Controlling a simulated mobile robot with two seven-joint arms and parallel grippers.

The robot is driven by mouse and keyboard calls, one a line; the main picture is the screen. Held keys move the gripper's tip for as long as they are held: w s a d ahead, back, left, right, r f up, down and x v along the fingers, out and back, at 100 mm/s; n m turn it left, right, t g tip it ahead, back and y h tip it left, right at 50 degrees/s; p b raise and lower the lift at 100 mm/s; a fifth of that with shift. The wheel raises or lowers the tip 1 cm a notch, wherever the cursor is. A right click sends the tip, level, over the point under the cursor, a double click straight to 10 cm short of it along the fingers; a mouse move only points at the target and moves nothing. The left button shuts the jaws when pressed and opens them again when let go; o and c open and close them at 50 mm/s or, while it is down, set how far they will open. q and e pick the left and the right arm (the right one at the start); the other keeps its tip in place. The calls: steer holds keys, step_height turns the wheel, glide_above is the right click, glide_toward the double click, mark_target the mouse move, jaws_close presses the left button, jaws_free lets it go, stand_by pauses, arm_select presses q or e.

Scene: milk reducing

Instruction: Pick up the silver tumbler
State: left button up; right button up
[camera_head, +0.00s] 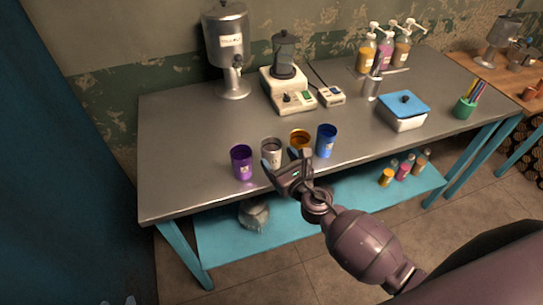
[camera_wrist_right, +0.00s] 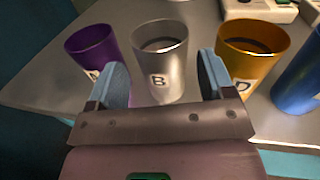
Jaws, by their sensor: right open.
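The silver tumbler (camera_head: 271,148) stands upright near the front edge of the metal table, between the purple tumbler (camera_head: 241,163) and the orange tumbler (camera_head: 299,140). My right gripper (camera_head: 285,165) is open at the table's front edge. Its blue fingers (camera_wrist_right: 163,80) appear either side of the silver tumbler's lower part in the wrist view, with nothing gripped. Contact cannot be told. Two pale tips at the head view's bottom left may be my left gripper (camera_head: 118,301); its state is unclear.
The blue tumbler (camera_head: 326,141) stands right of the orange one. The metal table (camera_head: 180,130) is clear left of the purple tumbler. A blue shelf (camera_head: 320,205) lies below.

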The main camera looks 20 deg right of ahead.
steer(key=shift+x, duration=2.3)
steer(key=shift+d, duration=0.1)
steer(key=c, duration=0.7)
steer(key=shift+r, duration=0.1)
